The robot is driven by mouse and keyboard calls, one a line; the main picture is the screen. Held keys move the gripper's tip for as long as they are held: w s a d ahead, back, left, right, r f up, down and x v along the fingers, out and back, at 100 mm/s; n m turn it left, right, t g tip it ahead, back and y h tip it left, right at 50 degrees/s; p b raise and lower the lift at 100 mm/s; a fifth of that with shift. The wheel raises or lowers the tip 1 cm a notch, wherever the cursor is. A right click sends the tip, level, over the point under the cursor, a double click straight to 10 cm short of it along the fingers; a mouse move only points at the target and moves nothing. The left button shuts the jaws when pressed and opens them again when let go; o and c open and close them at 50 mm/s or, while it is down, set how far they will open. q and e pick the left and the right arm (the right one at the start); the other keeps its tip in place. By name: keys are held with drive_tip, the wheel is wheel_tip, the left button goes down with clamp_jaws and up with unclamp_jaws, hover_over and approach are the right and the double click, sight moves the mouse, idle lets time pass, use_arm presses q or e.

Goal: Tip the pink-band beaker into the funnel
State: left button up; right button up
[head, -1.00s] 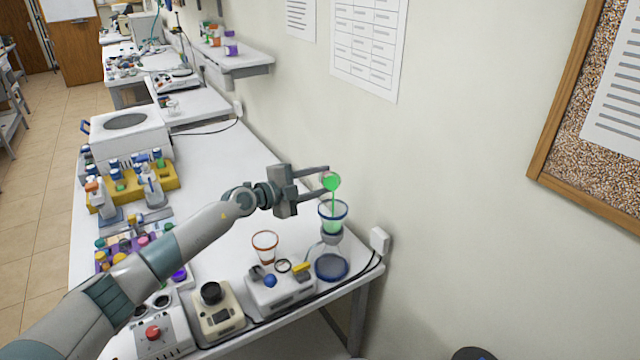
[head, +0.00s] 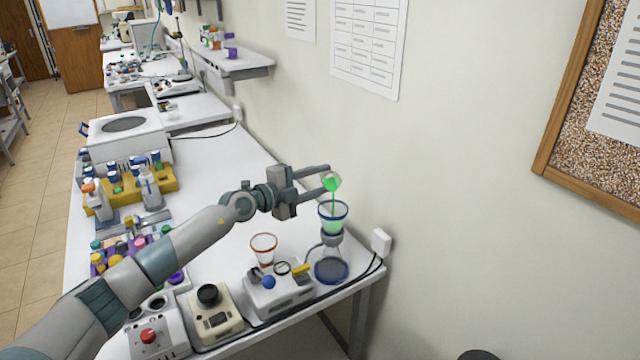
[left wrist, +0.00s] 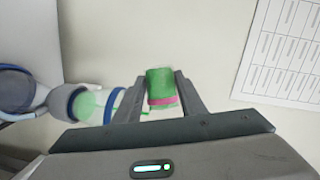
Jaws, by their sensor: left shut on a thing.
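My left gripper (head: 326,180) is shut on the pink-band beaker (head: 332,183), which holds green liquid. In the left wrist view the beaker (left wrist: 160,82) sits between the two fingers, with its pink band toward the palm. The beaker is tipped above the funnel (head: 333,218), and a thin green stream runs from it down into the funnel. Green liquid shows inside the funnel, which also appears in the left wrist view (left wrist: 92,106). The funnel stands over a blue-based flask (head: 331,270). My right gripper is out of view.
An orange-rimmed beaker (head: 264,248) stands left of the funnel. A white device (head: 278,294) with a blue knob sits in front, beside a cream device (head: 215,318). A yellow rack (head: 130,192) of bottles stands at left. The wall (head: 440,200) is close on the right.

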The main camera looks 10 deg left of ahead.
sight(322, 179)
use_arm(q)
drive_tip(key=shift+b, duration=0.45)
drive_tip(key=shift+s+r+m, duration=0.1)
drive_tip(key=shift+r+m, duration=0.1)
drive_tip(key=shift+m, duration=0.3)
drive_tip(key=shift+s+d+r+m+t+h+b, duration=0.15)
drive_tip(key=shift+r+m+t+h+b, duration=0.3)
drive_tip(key=shift+m, duration=0.45)
drive_tip(key=shift+s+d+r+m+t+h+b, duration=0.1)
drive_tip(key=shift+s+r+m+t+h+b, duration=0.15)
drive_tip(key=shift+m+b, duration=0.6)
drive_tip(key=shift+s+d+r+m+t+b, duration=0.1)
drive_tip(key=shift+m+t+b, duration=0.3)
drive_tip(key=shift+b, duration=0.75)
drive_tip(key=shift+s+m+b, duration=0.1)
drive_tip(key=shift+m+b, duration=0.55)
drive_tip(key=shift+b, duration=0.45)
drive_tip(key=shift+d+r, duration=0.1)
drive_tip(key=shift+r, duration=0.05)
drive_tip(key=shift+r, duration=0.15)
drive_tip(key=shift+s+r+p, duration=0.1)
drive_tip(key=shift+r+p, duration=2.3)
drive_tip(key=shift+p, duration=0.35)
